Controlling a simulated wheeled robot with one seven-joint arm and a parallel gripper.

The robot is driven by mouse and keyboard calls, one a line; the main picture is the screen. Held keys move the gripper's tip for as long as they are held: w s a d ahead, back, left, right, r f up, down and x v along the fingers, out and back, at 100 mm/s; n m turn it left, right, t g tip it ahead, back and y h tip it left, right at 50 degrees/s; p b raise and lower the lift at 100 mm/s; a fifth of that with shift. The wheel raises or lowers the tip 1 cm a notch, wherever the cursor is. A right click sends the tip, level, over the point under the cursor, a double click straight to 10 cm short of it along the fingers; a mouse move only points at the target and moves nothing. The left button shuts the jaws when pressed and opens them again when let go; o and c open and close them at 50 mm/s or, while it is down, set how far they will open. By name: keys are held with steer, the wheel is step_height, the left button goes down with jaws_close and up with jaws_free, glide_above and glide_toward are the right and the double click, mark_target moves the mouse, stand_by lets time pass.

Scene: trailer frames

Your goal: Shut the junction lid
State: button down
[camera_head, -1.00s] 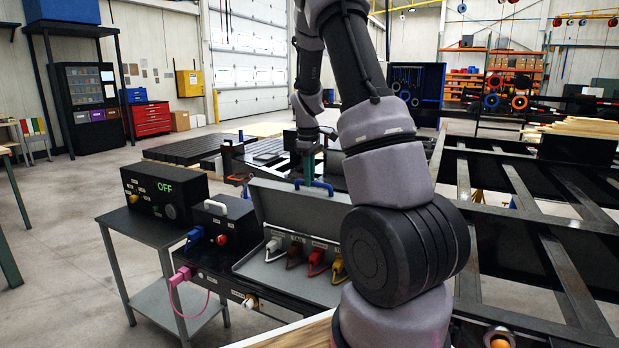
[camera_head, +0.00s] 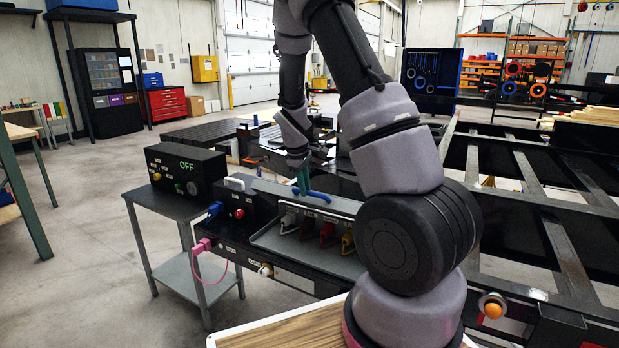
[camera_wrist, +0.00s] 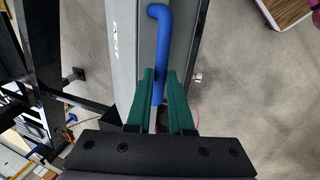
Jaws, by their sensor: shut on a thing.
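The junction lid (camera_head: 275,187) is a grey panel hinged on the dark junction box (camera_head: 300,262). It is tilted forward, partly lowered, and looks foreshortened in the head view. Its blue handle (camera_head: 318,196) is on the lid's edge, and the lid fills the middle of the wrist view (camera_wrist: 122,70). My gripper (camera_head: 302,180) has its green fingers closed around the blue handle (camera_wrist: 159,35), as the wrist view also shows. My arm hides the box's right end.
A black control unit reading OFF (camera_head: 188,172) and a smaller box with a blue plug and red button (camera_head: 229,208) stand left of the junction box. A pink cable (camera_head: 203,245) hangs in front. A dark metal frame (camera_head: 530,190) lies to the right.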

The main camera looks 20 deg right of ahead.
steer(key=c, duration=1.6)
jaws_free()
steer(key=s+a+f, duration=0.1)
steer(key=f, duration=0.2)
steer(key=s+a+f, duration=0.1)
steer(key=a+f, duration=0.1)
steer(key=f, duration=0.1)
steer(key=s+a+f, duration=0.1)
steer(key=f, duration=0.1)
steer(key=shift+s+a+f, duration=0.4)
steer(key=c, duration=0.8)
jaws_free()
steer(key=shift+r, duration=0.1)
